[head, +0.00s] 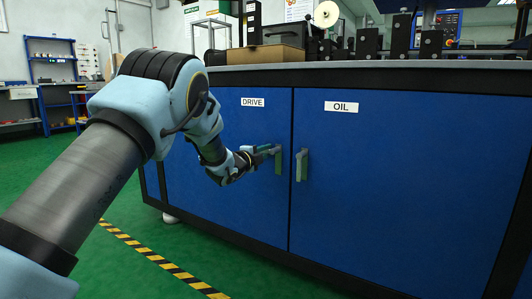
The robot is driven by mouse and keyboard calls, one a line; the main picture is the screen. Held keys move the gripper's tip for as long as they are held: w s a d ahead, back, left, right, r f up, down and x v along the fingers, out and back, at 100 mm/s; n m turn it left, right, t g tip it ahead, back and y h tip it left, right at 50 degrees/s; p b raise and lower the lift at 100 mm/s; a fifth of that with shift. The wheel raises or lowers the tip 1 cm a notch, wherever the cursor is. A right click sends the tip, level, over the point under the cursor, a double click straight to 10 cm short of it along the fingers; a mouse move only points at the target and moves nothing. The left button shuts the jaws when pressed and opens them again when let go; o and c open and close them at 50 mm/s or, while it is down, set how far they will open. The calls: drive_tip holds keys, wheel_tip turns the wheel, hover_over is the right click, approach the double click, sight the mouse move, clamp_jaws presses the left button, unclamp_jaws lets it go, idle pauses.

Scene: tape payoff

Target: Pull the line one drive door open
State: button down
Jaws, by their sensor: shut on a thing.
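The drive door (247,205) is a blue panel with a white DRIVE label (252,102) in the head view. It looks closed, flush with the cabinet front. Its green handle (278,164) sits near its right edge. My gripper (272,151) reaches in from the left and is shut on this handle near its top. The fingertips are small in the picture and partly merge with the handle.
The oil door (400,180) with its own green handle (302,166) is close on the right. The cabinet's dark worktop edge (400,77) runs above, with machinery on it. Green floor with a yellow-black stripe (155,256) lies in front. Blue shelves (52,70) stand far left.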

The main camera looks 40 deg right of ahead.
drive_tip(key=w+a+m+g, duration=0.1)
drive_tip(key=a+m+g, duration=0.2)
drive_tip(key=a, duration=2.6)
drive_tip(key=shift+a+m+g+h, duration=0.3)
drive_tip(key=shift+m+g, duration=0.1)
drive_tip(key=shift+g, duration=1.2)
drive_tip(key=c, duration=0.8)
unclamp_jaws()
drive_tip(key=shift+d, duration=0.1)
drive_tip(key=shift+p, duration=0.35)
drive_tip(key=a+p, duration=0.2)
drive_tip(key=a, duration=0.8)
drive_tip(key=shift+w+a+p, duration=0.4)
